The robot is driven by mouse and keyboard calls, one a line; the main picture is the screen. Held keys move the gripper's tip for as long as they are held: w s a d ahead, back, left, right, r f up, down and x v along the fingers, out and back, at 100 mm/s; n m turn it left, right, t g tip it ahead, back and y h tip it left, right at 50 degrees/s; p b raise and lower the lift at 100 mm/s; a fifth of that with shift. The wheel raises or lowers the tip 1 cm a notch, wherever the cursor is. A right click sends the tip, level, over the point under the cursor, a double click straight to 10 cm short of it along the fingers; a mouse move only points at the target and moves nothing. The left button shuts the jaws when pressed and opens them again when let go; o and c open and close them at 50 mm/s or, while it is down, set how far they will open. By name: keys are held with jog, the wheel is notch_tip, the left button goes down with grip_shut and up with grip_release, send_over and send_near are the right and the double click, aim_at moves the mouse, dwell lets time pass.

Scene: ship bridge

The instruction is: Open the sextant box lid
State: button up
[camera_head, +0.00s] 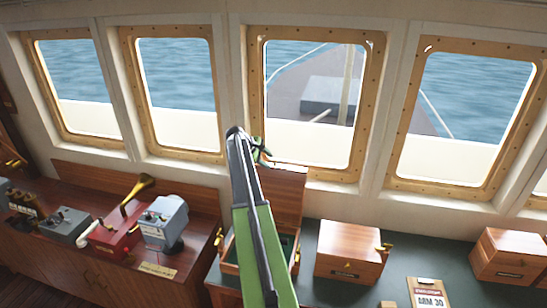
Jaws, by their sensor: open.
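A wooden box (229,265) stands on the counter behind my green arm, which covers its middle. Its lid (285,192) is raised and stands roughly upright at the back, and a green interior shows at the sides of my arm. I take it for the sextant box; no label on it is readable. My gripper (263,150) is open, above the raised lid's upper left edge, in front of the window wall. Whether it touches the lid I cannot tell.
A closed wooden box (347,252) with a brass fitting stands just right. Another closed box (509,257) is at far right, with a clipboard (428,292) between them in front. A grey device (163,222) and a red device (115,233) stand left. Windows (316,100) line the back.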

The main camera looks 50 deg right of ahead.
jog(key=w+a, duration=0.1)
jog(key=a, duration=0.7)
jog(key=shift+w+a, duration=0.25)
jog(key=shift+a, duration=0.15)
